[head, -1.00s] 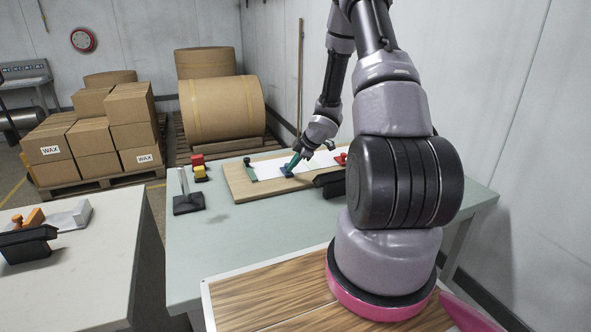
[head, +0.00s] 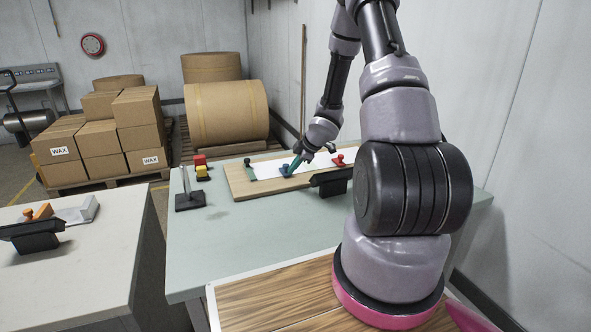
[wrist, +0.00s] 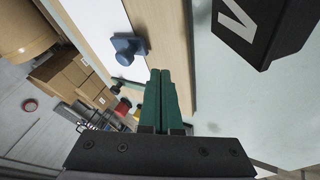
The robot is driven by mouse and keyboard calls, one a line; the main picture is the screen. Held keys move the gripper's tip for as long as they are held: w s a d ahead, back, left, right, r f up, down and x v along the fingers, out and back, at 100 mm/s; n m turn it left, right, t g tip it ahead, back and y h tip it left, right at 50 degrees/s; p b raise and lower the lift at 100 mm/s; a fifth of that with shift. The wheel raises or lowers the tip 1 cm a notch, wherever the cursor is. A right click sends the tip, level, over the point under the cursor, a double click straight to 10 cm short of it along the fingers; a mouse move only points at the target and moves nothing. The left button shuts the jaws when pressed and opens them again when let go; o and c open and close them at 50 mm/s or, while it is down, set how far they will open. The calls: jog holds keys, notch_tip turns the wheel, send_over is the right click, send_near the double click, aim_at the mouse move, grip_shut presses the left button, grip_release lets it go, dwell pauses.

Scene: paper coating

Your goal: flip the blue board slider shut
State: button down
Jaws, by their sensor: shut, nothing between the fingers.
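The blue board slider (head: 285,171) sits on the white strip of the wooden board (head: 240,188). In the wrist view the blue slider (wrist: 128,47) shows a knob on a block, up and to the left of my fingertips. My gripper (head: 293,168) reaches down beside it in the head view. In the wrist view the green fingers of my gripper (wrist: 160,75) are together with nothing between them. They look apart from the slider, over the board's bare wooden edge. Whether the slider is open or shut I cannot tell.
A green piece (head: 250,170) is at the board's left end and a red knobbed piece (head: 338,160) at its right. A black holder (head: 331,181) stands just in front of the board. The table's front is clear.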

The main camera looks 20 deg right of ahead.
jog(key=shift+d+r, duration=0.2)
jog(key=shift+r, duration=0.3)
jog(key=v, duration=0.8)
jog(key=shift+s, duration=0.25)
